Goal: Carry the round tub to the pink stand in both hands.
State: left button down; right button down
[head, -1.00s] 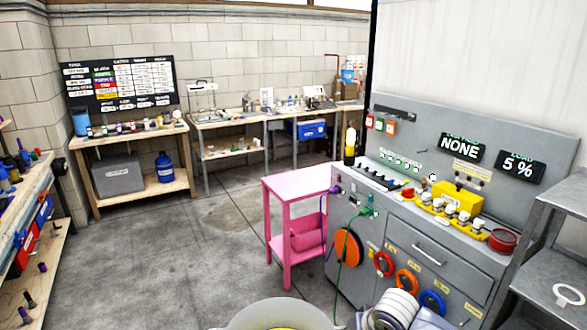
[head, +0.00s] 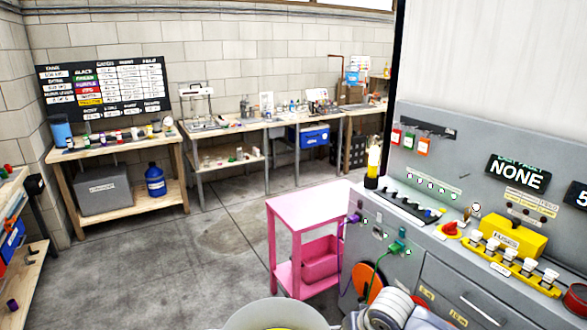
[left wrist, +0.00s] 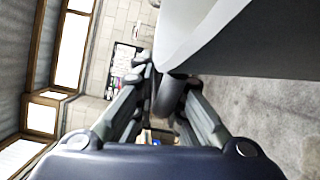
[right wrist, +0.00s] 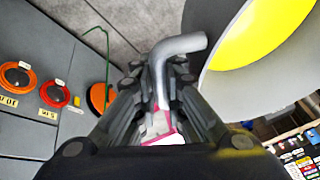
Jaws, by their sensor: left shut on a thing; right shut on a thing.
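The round tub (head: 240,318) shows at the bottom edge of the head view, pale grey with yellow inside; most of it is cut off. In the left wrist view its pale wall (left wrist: 215,30) is close beside my left gripper (left wrist: 167,88), which is shut on a dark handle of the tub. In the right wrist view the tub's yellow inside (right wrist: 275,38) shows, and my right gripper (right wrist: 160,78) is shut on a bent grey handle. The pink stand (head: 303,207) is ahead of the tub, its visible top bare. Neither gripper shows clearly in the head view.
A grey console (head: 405,235) stands right beside the pink stand, with cables and an orange disc (head: 368,283) on its front. Wooden benches (head: 120,150) line the back wall. Another wooden bench (head: 20,235) is at left. The concrete floor (head: 170,270) left of the stand is clear.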

aim_at(310, 204)
jog(key=i, duration=2.2)
jog(key=i+z, duration=0.1)
jog(key=i, duration=0.4)
jog(key=i+j+z, duration=0.1)
jog(key=i, duration=0.4)
jog(key=z, duration=0.4)
jog(key=i+j, duration=0.05)
